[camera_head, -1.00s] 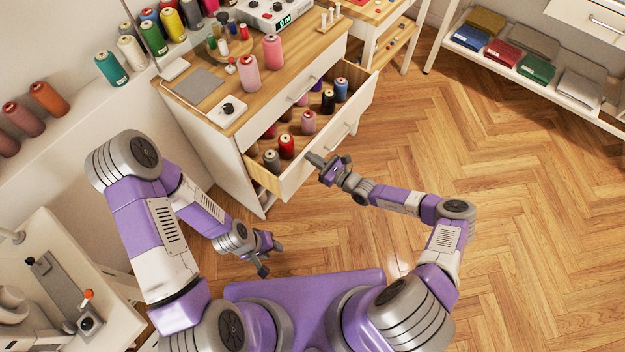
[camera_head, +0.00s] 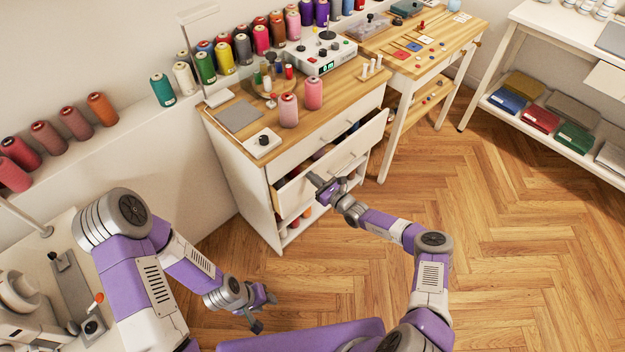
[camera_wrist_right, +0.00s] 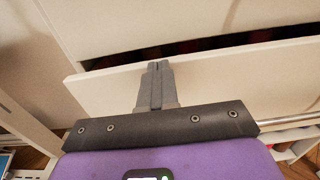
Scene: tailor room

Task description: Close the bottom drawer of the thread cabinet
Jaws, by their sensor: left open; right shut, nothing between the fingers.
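The thread cabinet (camera_head: 212,150) is white with a wooden top and stands at the middle of the head view. Its lower drawer (camera_head: 368,140) is partly out, below a shut upper drawer (camera_head: 318,135); thread spools show dimly inside. My right gripper (camera_head: 316,183) is shut and empty at the lower drawer's front, toward its left end. In the right wrist view its fingers (camera_wrist_right: 155,85) lie against the white drawer front (camera_wrist_right: 215,80), tips near the top edge; exact contact is unclear. A dark gap shows behind that edge. My left gripper (camera_head: 262,308) is open and empty, low over the floor.
An open space below the drawer holds spools (camera_head: 307,212). Two pink spools (camera_head: 288,110) and a control box (camera_head: 322,52) stand on the cabinet top. A wooden table (camera_head: 420,62) stands right of the cabinet. The herringbone floor (camera_head: 500,230) at right is clear.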

